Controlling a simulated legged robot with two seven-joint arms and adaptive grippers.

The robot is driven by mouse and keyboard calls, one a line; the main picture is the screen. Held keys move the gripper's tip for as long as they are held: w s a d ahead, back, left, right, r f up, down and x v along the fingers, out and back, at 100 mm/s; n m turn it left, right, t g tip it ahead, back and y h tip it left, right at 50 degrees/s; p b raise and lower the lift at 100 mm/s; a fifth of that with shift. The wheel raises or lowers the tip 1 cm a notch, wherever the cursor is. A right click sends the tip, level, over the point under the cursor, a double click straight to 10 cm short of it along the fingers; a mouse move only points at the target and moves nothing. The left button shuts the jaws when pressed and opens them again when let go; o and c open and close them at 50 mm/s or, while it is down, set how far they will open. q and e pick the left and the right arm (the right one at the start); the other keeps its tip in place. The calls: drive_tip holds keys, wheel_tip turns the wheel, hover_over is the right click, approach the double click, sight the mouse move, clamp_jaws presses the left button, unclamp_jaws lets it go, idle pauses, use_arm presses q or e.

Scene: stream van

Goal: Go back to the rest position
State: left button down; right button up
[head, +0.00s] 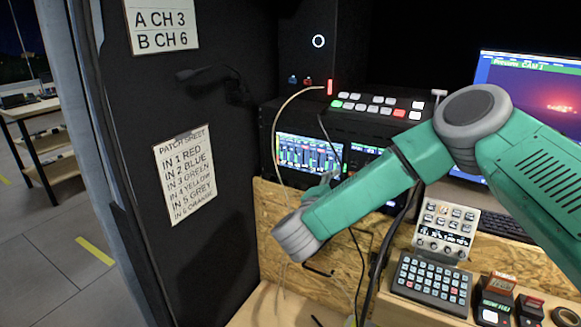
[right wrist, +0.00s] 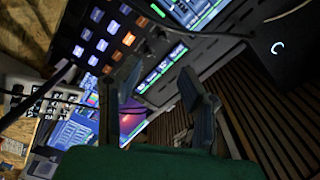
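My right arm enters the head view from the right, and its green links bend down to the grey wrist joint. The right gripper (head: 322,188) is mostly hidden behind the forearm, in front of the rack screens. In the right wrist view the two fingers of the right gripper (right wrist: 158,85) stand apart, with nothing held between them. My left gripper is in neither view.
A switcher panel (head: 375,104) sits above a rack screen (head: 300,153). A patch sheet (head: 185,175) hangs on the dark wall. A thin pale cable (head: 276,125) hangs near the gripper. A button keypad (head: 432,284) and monitor (head: 540,75) stand at right.

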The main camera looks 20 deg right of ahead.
drive_tip(key=s+a+f+n+t+y+b, duration=0.25)
drive_tip(key=a+f+n+y, duration=0.5)
drive_tip(key=f, duration=0.45)
drive_tip(key=s+a+f+n+g+y+b, duration=0.1)
drive_tip(key=s+a+f+n+g+y, duration=0.2)
drive_tip(key=s+f, duration=0.35)
drive_tip(key=s+a+f+n+g+y, duration=0.1)
drive_tip(key=s+a+f+n+y, duration=0.2)
drive_tip(key=s+f+n, duration=0.4)
drive_tip(key=s+d+f+n+g, duration=0.1)
drive_tip(key=s+d+f+g, duration=0.1)
drive_tip(key=s, duration=0.6)
drive_tip(key=s+d+f+n+g+b, duration=0.1)
drive_tip(key=s+d+f+n+g, duration=0.1)
drive_tip(key=s, duration=0.6)
drive_tip(key=s+d+f+n+g+b, duration=0.1)
drive_tip(key=s+d+f+n+g, duration=0.1)
drive_tip(key=s+f+g, duration=0.3)
drive_tip(key=s+d, duration=0.1)
drive_tip(key=s, duration=0.3)
drive_tip(key=shift+d, duration=0.25)
drive_tip(key=shift+w+g, duration=0.1)
drive_tip(key=shift+g, duration=0.15)
